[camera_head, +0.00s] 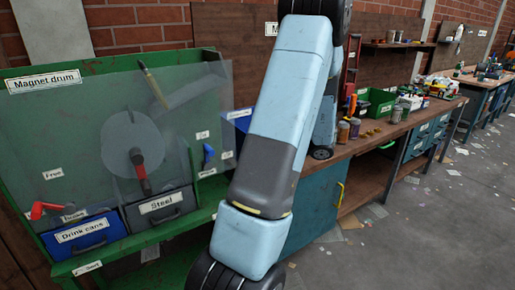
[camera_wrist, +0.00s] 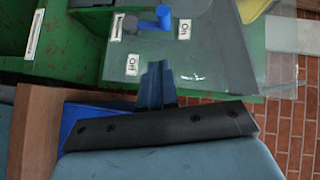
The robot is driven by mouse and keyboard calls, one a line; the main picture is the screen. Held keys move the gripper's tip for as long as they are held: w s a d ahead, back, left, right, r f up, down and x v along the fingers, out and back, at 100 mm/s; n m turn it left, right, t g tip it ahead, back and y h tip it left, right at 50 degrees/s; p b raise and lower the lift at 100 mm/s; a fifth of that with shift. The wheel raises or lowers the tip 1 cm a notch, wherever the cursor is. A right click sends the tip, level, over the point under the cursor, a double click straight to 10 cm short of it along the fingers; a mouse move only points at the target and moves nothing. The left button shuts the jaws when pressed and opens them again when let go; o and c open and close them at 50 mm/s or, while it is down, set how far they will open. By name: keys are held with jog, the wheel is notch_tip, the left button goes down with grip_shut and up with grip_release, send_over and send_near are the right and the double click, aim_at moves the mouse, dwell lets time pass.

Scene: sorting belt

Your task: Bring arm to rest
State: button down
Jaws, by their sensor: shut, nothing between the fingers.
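My arm (camera_head: 285,110) fills the middle of the head view, running from top to bottom. My gripper is not clearly seen there. In the wrist view my gripper (camera_wrist: 157,66) shows as two dark blue fingers pressed together beyond a black plate. They hold nothing. Past the fingertips is a clear panel with a blue lever (camera_wrist: 152,23) between two small labels, seen upside down. I cannot tell whether the fingers touch the panel. The same lever shows in the head view (camera_head: 208,153), left of my arm.
The green magnet drum machine (camera_head: 25,120) stands at left, with a red lever (camera_head: 40,209), a blue "Drink cans" drawer (camera_head: 85,236) and a dark "Steel" drawer (camera_head: 162,207). A workbench (camera_head: 375,137) with jars and a green bin (camera_head: 378,102) is at right. Floor at lower right is open, littered with paper.

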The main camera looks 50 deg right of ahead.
dwell(0.3)
jog(key=w+a+r+n+g, duration=0.2)
jog(key=a+r+g, duration=0.1)
jog(key=a, duration=0.5)
jog(key=w+a+r+n+g+y, duration=0.1)
jog(key=w+a+r+n+g, duration=0.2)
jog(key=a, duration=0.5)
jog(key=w+a+r+n+g, duration=0.15)
jog(key=a+g, duration=0.25)
jog(key=a, duration=0.4)
jog(key=s+a+r+n+h, duration=0.2)
jog(key=s+a+r+h, duration=0.1)
jog(key=a, duration=0.6)
jog(key=s+a+r+n+t+h, duration=0.1)
jog(key=s+a+r+h, duration=0.3)
jog(key=a, duration=0.5)
jog(key=shift+s+r+n+h, duration=0.3)
jog(key=shift+s+r+n, duration=0.55)
jog(key=shift+s+r, duration=0.3)
